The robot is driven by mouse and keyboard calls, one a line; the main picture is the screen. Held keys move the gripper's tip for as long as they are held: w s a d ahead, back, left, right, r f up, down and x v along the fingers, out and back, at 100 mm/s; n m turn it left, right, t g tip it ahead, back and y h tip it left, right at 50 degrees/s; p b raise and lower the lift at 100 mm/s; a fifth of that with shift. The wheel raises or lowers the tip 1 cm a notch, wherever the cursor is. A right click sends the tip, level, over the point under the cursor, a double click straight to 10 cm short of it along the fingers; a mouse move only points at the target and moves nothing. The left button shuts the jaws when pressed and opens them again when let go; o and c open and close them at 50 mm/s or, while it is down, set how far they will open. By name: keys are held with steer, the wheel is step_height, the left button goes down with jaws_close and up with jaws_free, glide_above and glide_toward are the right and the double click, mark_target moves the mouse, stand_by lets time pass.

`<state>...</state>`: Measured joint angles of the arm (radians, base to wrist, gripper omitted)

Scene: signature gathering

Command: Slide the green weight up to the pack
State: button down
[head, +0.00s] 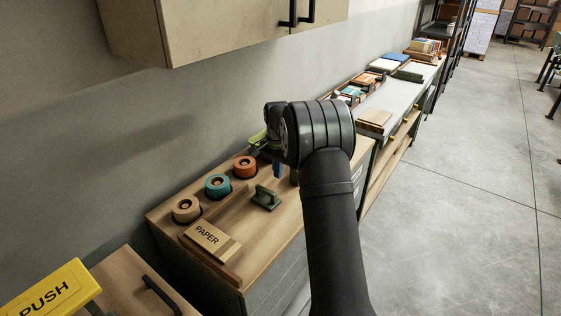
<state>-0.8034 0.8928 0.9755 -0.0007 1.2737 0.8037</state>
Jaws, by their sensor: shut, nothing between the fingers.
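The green weight (266,199), a dark green block with an upright handle, stands on the wooden counter near its middle. The pack (208,237), a tan block marked PAPER, lies to the lower left at the counter's near end. A clear gap of wood separates the two. My gripper (277,171) is only partly seen above and just right of the weight, mostly hidden behind my dark arm. It is shut and empty, and appears apart from the weight.
Tan (186,208), blue (217,186) and orange (244,167) rolls stand along the wall side. A wall cabinet (225,28) hangs above. A yellow PUSH sign (48,294) is at lower left.

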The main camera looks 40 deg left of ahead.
step_height(320, 180, down, 4)
steer(key=shift+s+f, duration=0.1)
steer(key=shift+s, duration=1.95)
steer(key=s, duration=1.7)
steer(key=shift+s, duration=0.4)
